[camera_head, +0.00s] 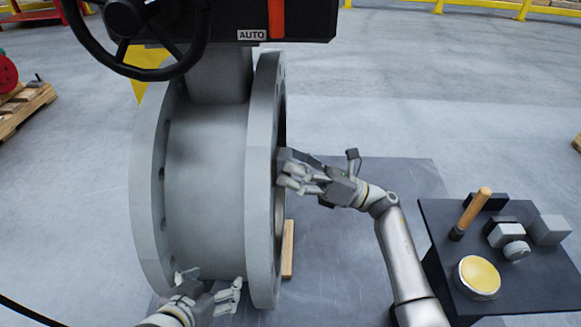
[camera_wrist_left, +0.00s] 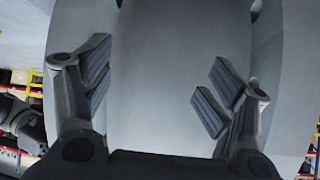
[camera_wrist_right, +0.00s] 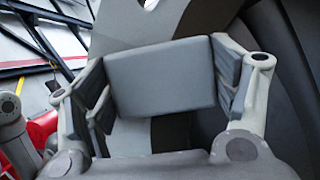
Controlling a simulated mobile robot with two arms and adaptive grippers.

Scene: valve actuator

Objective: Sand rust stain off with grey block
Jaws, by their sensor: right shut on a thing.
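My right gripper (camera_head: 292,180) is shut on a grey block (camera_wrist_right: 160,77), which sits between its fingers in the right wrist view. In the head view this gripper is at the right flange (camera_head: 262,185) of the large grey valve (camera_head: 205,180), beside its bore opening. I cannot tell whether the block touches the valve. My left gripper (camera_head: 215,292) is open and empty at the lower front of the valve body; the grey body shows between its spread fingers in the left wrist view (camera_wrist_left: 165,100). No rust stain can be made out; the bore's inside is mostly hidden.
A dark side table (camera_head: 530,285) at the right holds a wooden-handled brush (camera_head: 473,212), a yellow-topped round tin (camera_head: 479,276) and several grey and dark blocks (camera_head: 550,230). A black handwheel (camera_head: 128,50) and actuator box overhang the valve. A wooden piece (camera_head: 288,250) stands by the flange.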

